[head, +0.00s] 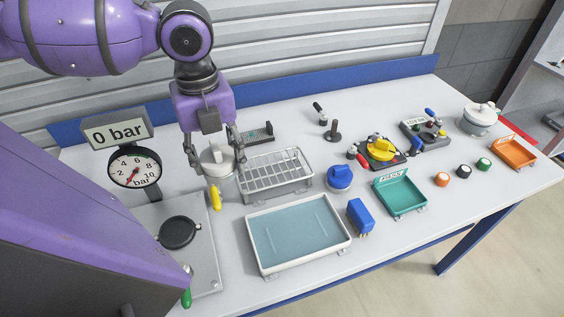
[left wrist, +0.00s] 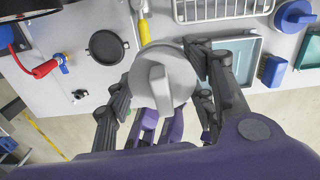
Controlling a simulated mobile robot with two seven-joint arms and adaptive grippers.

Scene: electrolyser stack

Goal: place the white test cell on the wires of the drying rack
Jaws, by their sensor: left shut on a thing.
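The white test cell (head: 216,163) is a round, pale body with a raised grip bar on top. It shows large in the left wrist view (left wrist: 162,82), between the fingers. My left gripper (head: 218,152) points down from above and is shut on the cell, one finger on either side. The drying rack (head: 276,172), a grey wire grid on a tray, is just right of the cell; in the left wrist view its wires (left wrist: 222,10) are at the top. The wires in view are bare.
A pressure gauge (head: 135,167) and a plate with a black disc (head: 180,232) are at the left. A yellow-handled tool (head: 215,197) lies close below the cell. A shallow water-coloured tray (head: 298,234) is in front of the rack; a blue knob (head: 340,178) is right of it.

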